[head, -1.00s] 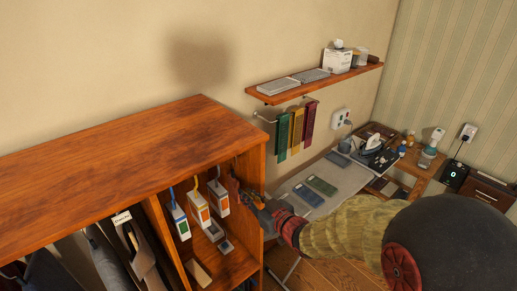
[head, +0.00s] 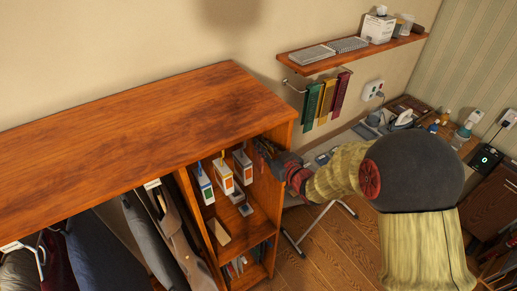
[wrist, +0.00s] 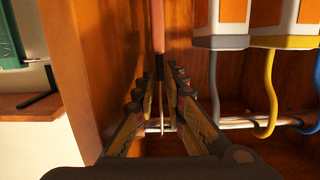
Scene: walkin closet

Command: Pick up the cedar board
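The cedar board (wrist: 158,25) appears to be the narrow pinkish-brown piece seen edge-on at the top of the wrist view. It hangs beside the closet's side panel, with a dark fitting and a thin pale hook below it in that view. My gripper (wrist: 161,85) is open, one finger on each side of the dark fitting and hook. I see gaps on both sides, with no clear contact. In the head view my gripper (head: 266,150) reaches into the closet's right opening, and the board cannot be made out clearly there.
White boxes (head: 224,178) hang on hooks from the rod (wrist: 245,122), close beside my gripper. The wooden side panel (wrist: 85,60) is close on its other side. Coats hang in the left bay. A wall shelf (head: 350,50) and hanging coloured strips (head: 328,98) are to the right.

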